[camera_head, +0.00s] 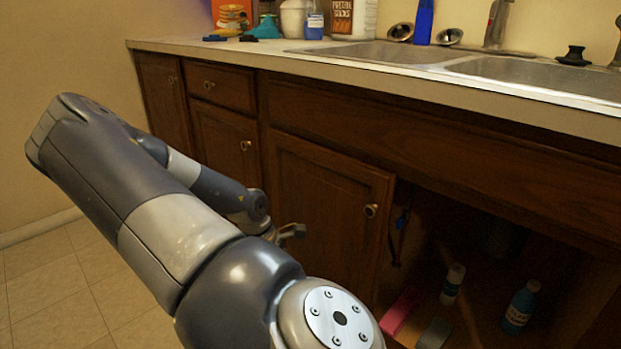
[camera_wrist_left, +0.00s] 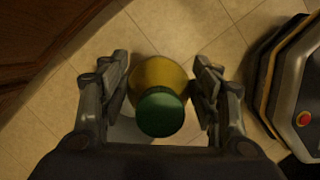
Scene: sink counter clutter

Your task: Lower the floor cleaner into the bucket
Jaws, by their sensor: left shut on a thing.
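The floor cleaner (camera_wrist_left: 172,75), a yellow bottle with a green cap, shows from above in the left wrist view. My left gripper (camera_wrist_left: 164,88) is shut on it, with one finger on each side of the bottle. In the head view only a small part of this gripper (camera_head: 288,232) shows past my arm, in front of the cabinet doors, and the bottle is hidden there. A pale patch lies below the bottle in the left wrist view; I cannot tell whether it is the bucket. No bucket is clearly visible. My right gripper is out of view.
A cabinet under the sink stands open at the right, with a blue bottle (camera_head: 521,306), a white bottle (camera_head: 453,283) and a pink item (camera_head: 399,311) inside. The counter (camera_head: 270,53) holds clutter around the sink (camera_head: 380,53). Tiled floor (camera_head: 60,285) is clear at the left.

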